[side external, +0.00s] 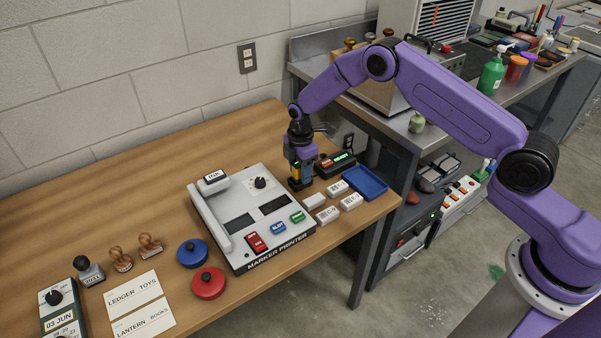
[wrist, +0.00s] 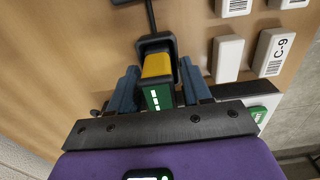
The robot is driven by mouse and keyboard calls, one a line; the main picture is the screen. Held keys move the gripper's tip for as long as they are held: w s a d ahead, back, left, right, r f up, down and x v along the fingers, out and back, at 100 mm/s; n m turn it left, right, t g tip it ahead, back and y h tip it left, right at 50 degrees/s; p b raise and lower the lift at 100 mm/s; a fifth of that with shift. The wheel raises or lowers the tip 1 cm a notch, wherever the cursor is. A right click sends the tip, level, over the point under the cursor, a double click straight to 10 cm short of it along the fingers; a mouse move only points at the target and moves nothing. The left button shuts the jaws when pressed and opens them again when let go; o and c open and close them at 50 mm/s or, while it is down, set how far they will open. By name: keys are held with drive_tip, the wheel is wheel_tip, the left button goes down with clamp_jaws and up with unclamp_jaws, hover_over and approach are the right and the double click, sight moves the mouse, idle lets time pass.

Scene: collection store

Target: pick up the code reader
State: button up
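The code reader is a small upright device with a dark housing, a yellow part and a green face with white marks. In the wrist view the code reader (wrist: 158,66) stands between the two blue-grey fingers of my gripper (wrist: 160,84).
A marker printer (side external: 219,221) stands just left of my gripper. A black device with a green display (side external: 338,161), a blue tray (side external: 365,182) and several white blocks (side external: 327,214) lie close on the right. The wooden table (side external: 150,195) is bare behind the printer.

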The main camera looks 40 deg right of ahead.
drive_tip(key=c, duration=0.7)
drive_tip(key=shift+r, duration=0.75)
drive_tip(key=s+r, duration=0.3)
drive_tip(key=s, duration=0.1)
drive_tip(key=s+d+r, duration=0.1)
drive_tip(key=s+r, duration=0.3)
drive_tip(key=s, duration=0.1)
drive_tip(key=s+d+r, duration=0.1)
drive_tip(key=s+r, duration=0.3)
drive_tip(key=shift+s+d+r, duration=0.25)
drive_tip(key=shift+s, duration=0.15)
